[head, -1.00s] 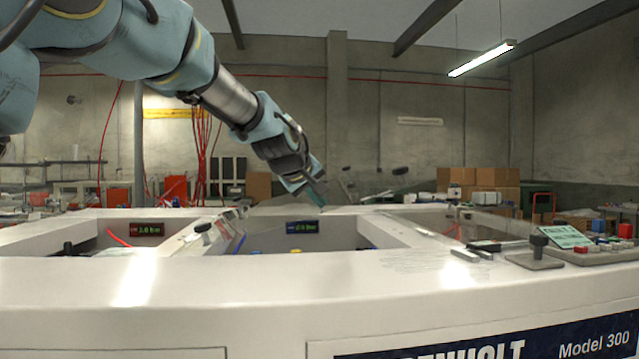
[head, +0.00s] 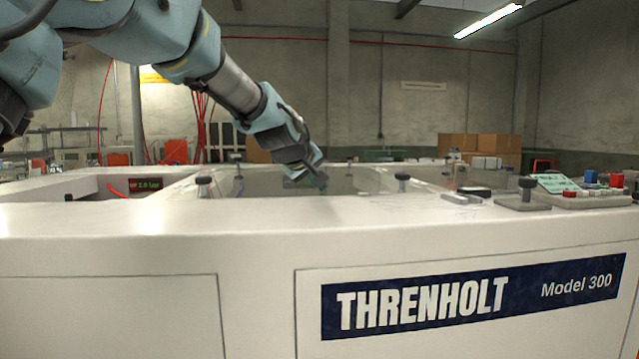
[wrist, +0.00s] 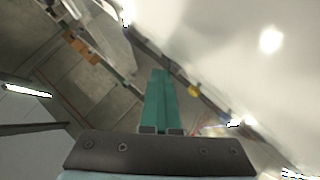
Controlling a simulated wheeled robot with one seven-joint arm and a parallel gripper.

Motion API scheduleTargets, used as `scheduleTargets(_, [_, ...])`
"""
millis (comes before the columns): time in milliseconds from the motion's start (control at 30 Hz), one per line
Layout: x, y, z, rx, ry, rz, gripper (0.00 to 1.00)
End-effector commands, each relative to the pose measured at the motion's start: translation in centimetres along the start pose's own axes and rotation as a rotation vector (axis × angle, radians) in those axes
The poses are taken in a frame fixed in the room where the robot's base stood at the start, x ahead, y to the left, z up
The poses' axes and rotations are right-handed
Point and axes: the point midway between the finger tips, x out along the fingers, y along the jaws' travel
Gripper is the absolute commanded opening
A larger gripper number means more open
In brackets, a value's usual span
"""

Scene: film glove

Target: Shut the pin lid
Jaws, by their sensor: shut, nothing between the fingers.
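The pin lid appears to be the greyish see-through pane (head: 265,183) over the middle well of the white machine in the head view. It looks about level. Black knobs stand at its near corners, left (head: 204,186) and right (head: 402,181), and another at its far left (head: 237,159). My gripper (head: 319,183) is low over the middle of the pane; I cannot tell whether it touches. In the wrist view its teal fingers (wrist: 160,85) are together, with nothing between them. The pane's far edge is partly hidden behind my gripper.
The white machine (head: 150,220) fills the foreground, with a THRENHOLT label (head: 423,303). A left well with a red display (head: 145,184) lies beside the middle one. At the right are a black knob on a grey plate (head: 527,188), a green card (head: 555,183) and red buttons (head: 616,180).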

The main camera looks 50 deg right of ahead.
Motion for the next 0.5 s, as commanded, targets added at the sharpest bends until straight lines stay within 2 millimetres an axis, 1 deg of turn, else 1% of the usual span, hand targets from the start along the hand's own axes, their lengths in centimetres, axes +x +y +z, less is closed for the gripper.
scheduleTargets(33, [0.5,-0.6,1.0,-0.001,-0.020,-0.012,0.00])
scheduleTargets(267, [0.6,-0.7,1.1,-0.001,-0.025,-0.016,0.00])
scheduleTargets(367, [0.2,-0.3,0.6,-0.001,-0.024,-0.015,0.00])
scheduleTargets(467, [-0.7,0.5,-0.7,-0.002,-0.018,-0.011,0.00])
scheduleTargets(500, [-1.2,0.9,-1.4,-0.002,-0.015,-0.009,0.00])
